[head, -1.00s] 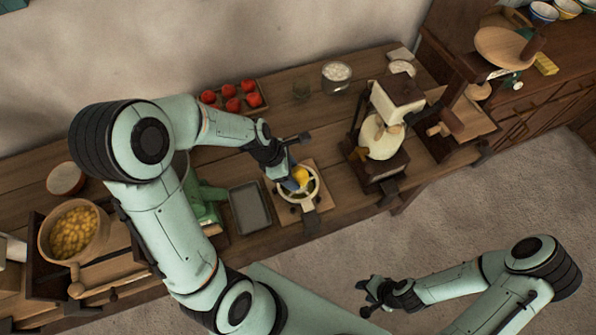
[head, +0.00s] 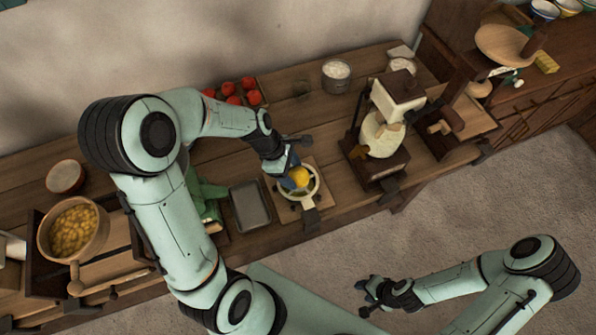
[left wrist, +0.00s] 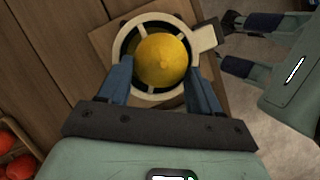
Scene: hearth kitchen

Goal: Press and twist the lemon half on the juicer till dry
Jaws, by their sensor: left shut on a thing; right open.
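The yellow lemon half (head: 300,176) sits cut side down over the middle of the juicer, seen from above as a dome in the left wrist view (left wrist: 163,58). The juicer (head: 314,193) is a pale ring with spokes on a wooden board, with a tab to one side; its ring shows around the lemon (left wrist: 124,42). My left gripper (head: 291,174) is shut on the lemon, its blue fingers on either side of it. The juicer's centre under the lemon is hidden. My right gripper (head: 366,297) is open and empty, away from the counter above the floor.
A grey tray (head: 250,206) lies just left of the juicer board. A wooden grinder-like device (head: 382,140) stands to the right. A crate of red tomatoes (head: 254,98) and a jar (head: 302,90) are behind. A bowl of yellow fruit (head: 74,233) is far left.

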